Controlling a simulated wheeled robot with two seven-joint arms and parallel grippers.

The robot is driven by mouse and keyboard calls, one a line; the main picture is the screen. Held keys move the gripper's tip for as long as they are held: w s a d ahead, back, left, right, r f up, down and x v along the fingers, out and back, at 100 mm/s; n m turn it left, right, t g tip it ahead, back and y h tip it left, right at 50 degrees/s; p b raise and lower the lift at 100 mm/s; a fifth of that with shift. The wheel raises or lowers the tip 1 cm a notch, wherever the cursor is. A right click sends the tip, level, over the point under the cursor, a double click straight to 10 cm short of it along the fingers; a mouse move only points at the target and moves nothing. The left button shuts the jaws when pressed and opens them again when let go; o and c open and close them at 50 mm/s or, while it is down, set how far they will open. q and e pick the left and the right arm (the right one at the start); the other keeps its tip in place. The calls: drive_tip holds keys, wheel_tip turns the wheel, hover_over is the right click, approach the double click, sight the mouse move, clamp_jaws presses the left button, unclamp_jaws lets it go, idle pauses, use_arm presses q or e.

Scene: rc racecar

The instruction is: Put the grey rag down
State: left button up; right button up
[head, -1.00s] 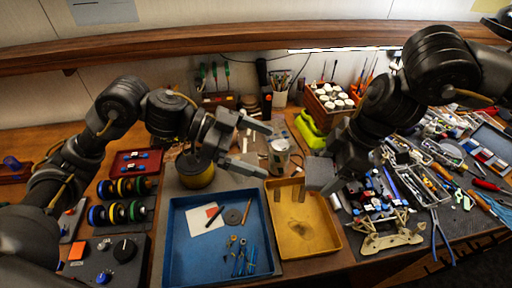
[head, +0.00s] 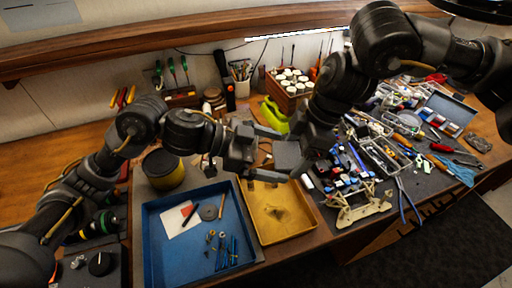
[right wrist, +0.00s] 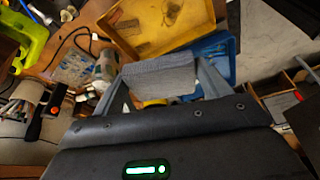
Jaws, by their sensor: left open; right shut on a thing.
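The grey rag (right wrist: 160,82) is a folded, block-like cloth between the two fingers of my right gripper (right wrist: 160,88), which is shut on it. In the head view the rag (head: 289,157) hangs in the air below my right gripper (head: 300,150), just above the back edge of the yellow tray. My left gripper (head: 266,152) is open and empty, its fingers pointing right towards the rag. I cannot tell whether the left fingers touch it.
The yellow tray (head: 296,228) and blue tray (head: 160,272) stand in front, the blue one holding small parts. A yellow-and-black tin (head: 163,170) stands left. A green object (head: 272,115) and box of white jars (head: 290,88) are behind. Tools crowd the right side.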

use_arm(q)
drive_tip(key=shift+d+f, duration=0.15)
drive_tip(key=shift+d, duration=0.15)
drive_tip(key=shift+c, duration=0.3)
drive_tip(key=c, duration=0.7)
drive_tip(key=shift+c, duration=1.2)
use_arm(e)
drive_tip(key=o, duration=1.2)
drive_tip(key=shift+c, duration=0.2)
